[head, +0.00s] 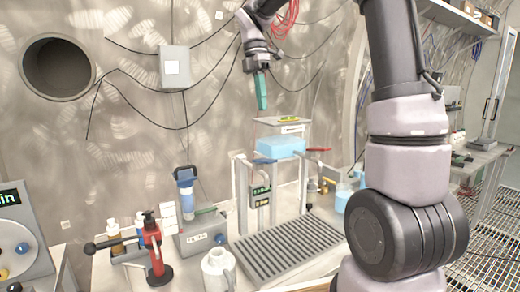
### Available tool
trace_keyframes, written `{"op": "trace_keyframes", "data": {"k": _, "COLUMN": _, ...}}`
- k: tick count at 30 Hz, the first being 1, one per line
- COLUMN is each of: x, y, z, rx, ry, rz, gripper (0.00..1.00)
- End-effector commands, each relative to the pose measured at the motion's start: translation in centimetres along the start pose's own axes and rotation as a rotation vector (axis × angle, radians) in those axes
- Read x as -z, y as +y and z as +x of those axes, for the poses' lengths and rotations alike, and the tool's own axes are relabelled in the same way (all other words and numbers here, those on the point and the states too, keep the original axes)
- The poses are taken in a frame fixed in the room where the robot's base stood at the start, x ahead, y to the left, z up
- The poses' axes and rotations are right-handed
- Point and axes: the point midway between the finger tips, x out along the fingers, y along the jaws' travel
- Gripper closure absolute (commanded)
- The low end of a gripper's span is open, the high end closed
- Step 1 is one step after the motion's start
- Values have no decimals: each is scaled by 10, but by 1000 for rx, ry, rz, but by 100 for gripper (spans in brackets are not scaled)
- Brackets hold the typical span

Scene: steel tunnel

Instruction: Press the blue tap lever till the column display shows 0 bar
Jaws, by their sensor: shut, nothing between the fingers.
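My gripper (262,104) hangs from the arm at the upper middle, its green fingers shut and pointing down with nothing between them. It is in the air above the rack with the blue tank, apart from the levers. The blue tap lever (264,161) sticks out at the left front of the rack, below the tank. A small dark column display (260,190) with green marks sits under the lever. Its reading is too small to make out.
The blue tank (280,147) and a red lever (318,150) are close beside the blue lever. A ribbed drain tray (290,245) lies below.

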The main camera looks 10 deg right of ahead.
Motion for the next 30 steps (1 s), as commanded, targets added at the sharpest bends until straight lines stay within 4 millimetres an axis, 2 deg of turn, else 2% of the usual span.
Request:
{"op": "trace_keyframes", "data": {"k": 11, "x": 0, "y": 3, "z": 0, "rx": 10, "ry": 0, "rz": -31, "gripper": 100}}
{"op": "trace_keyframes", "data": {"k": 16, "x": 0, "y": 3, "z": 9, "rx": 11, "ry": 1, "rz": -31, "gripper": 100}}
{"op": "trace_keyframes", "data": {"k": 20, "x": 0, "y": 2, "z": 29, "rx": 13, "ry": 1, "rz": -30, "gripper": 100}}
{"op": "trace_keyframes", "data": {"k": 30, "x": 0, "y": 1, "z": 101, "rx": 13, "ry": 1, "rz": -29, "gripper": 100}}
